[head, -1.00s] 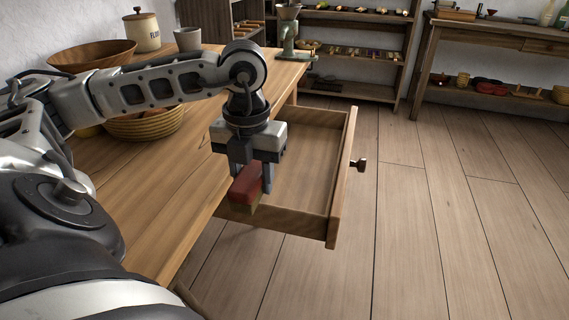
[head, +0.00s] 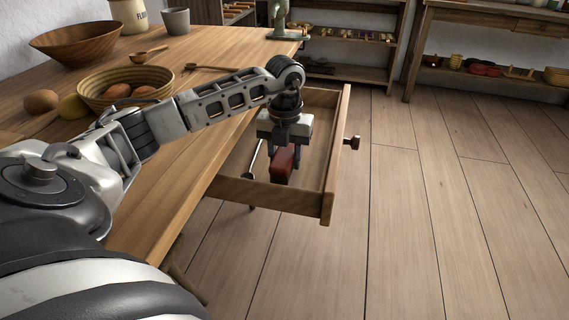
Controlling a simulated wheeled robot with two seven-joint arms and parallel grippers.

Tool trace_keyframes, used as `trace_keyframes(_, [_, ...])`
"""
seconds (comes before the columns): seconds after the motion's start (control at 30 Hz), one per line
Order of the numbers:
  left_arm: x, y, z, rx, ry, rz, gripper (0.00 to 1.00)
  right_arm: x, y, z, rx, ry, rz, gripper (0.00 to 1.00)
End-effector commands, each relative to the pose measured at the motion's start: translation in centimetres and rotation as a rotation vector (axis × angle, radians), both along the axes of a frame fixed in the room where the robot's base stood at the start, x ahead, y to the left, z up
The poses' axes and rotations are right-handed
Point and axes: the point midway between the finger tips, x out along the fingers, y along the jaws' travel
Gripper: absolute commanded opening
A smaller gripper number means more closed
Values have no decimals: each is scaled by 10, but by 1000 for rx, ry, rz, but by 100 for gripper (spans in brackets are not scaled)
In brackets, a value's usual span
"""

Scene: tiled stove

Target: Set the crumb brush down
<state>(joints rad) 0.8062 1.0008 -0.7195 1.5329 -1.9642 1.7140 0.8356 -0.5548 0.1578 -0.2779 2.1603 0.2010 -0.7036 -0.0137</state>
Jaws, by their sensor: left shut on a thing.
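The crumb brush (head: 284,162) is a small block with a red back. My left gripper (head: 286,151) is shut on it, pointing down. The brush hangs over the open drawer (head: 306,191) of the wooden table, and its lower part is inside the drawer's outline. I cannot tell whether it touches the drawer floor. The drawer is pulled out to the right, with a dark knob (head: 352,142) on its front. My right gripper is not in view.
On the table (head: 172,177) are a woven basket (head: 97,97) with eggs, a wooden bowl (head: 75,44), a grey cup (head: 176,20) and wooden spoons (head: 150,51). A metal utensil (head: 254,160) shows at the drawer's left. The floor at right is clear.

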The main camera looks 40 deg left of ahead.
Motion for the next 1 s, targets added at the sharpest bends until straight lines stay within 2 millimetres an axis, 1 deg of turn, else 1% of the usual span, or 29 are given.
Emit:
trace_keyframes(0.03, [-1,0,-12,1,5,-1,18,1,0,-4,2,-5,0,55])
trace_keyframes(0.13, [-1,0,-24,0,4,0,18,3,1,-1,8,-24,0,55])
trace_keyframes(0.33, [-1,0,-24,0,1,0,18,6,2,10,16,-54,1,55])
trace_keyframes(0.5, [-1,0,-28,0,1,0,18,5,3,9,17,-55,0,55])
trace_keyframes(0.53, [-1,0,-28,0,1,0,42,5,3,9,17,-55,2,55])
trace_keyframes(0.57, [-1,0,-27,0,1,0,51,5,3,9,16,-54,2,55])
trace_keyframes(0.6, [-1,0,-27,0,1,0,61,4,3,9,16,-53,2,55])
trace_keyframes(0.87, [-1,0,-27,0,1,0,61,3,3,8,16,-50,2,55])
trace_keyframes(1.0, [-1,0,-18,1,0,0,61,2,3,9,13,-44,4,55])
